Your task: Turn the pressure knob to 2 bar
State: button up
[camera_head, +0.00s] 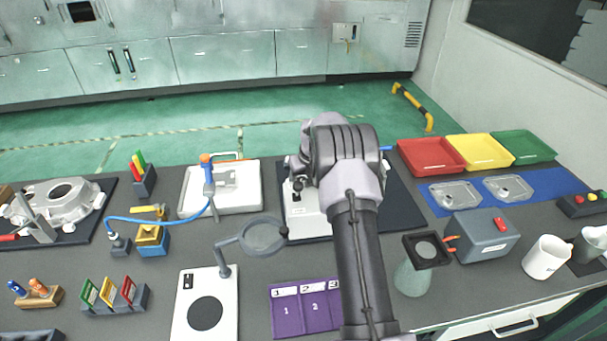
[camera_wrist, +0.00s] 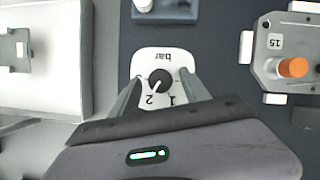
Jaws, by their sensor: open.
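In the wrist view, the black round pressure knob (camera_wrist: 161,79) sits on a white dial plate (camera_wrist: 146,60) marked "bar", "2" and "1", the writing upside down or tilted. The knob's white pointer is aimed down and left, toward the 2. My gripper (camera_wrist: 161,92) is open, one finger on each side of the dial; I cannot tell whether either touches the knob. In the head view, my arm and wrist hide the gripper and much of the dark mat (camera_head: 402,205); a white block (camera_head: 306,222) shows beside them.
Right of the dial is a grey casting (camera_wrist: 268,75) with an orange knob (camera_wrist: 292,67). A white tray (camera_head: 248,199) lies left. A magnifier (camera_head: 263,236), purple board (camera_head: 292,318) and green flask (camera_head: 411,281) stand near my arm. Red, yellow and green bins are at the back right.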

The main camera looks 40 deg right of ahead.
jog(key=p+v, duration=0.4)
jog(key=v, duration=1.3)
jog(key=shift+r, duration=0.2)
jog(key=s+a+r+n+b, duration=0.1)
jog(key=s+a+r+n, duration=0.3)
jog(key=a+n, duration=0.3)
jog(key=s+a+r+n+y+b, duration=0.1)
jog(key=s+a+r+n, duration=0.3)
jog(key=a, duration=0.4)
jog(key=s+a+r+n+b, duration=0.1)
jog(key=s+a+r+n, duration=0.3)
jog(key=a+n, duration=0.3)
jog(key=s+a+f+n+y+b, duration=0.1)
jog(key=s+a+f+n, duration=0.1)
jog(key=s+a+n, duration=0.4)
jog(key=s+a+f+n+t+b, duration=0.1)
jog(key=s+a+n, duration=0.5)
jog(key=s+n, duration=0.4)
jog(key=s, duration=0.4)
jog(key=shift+f+y, duration=0.4)
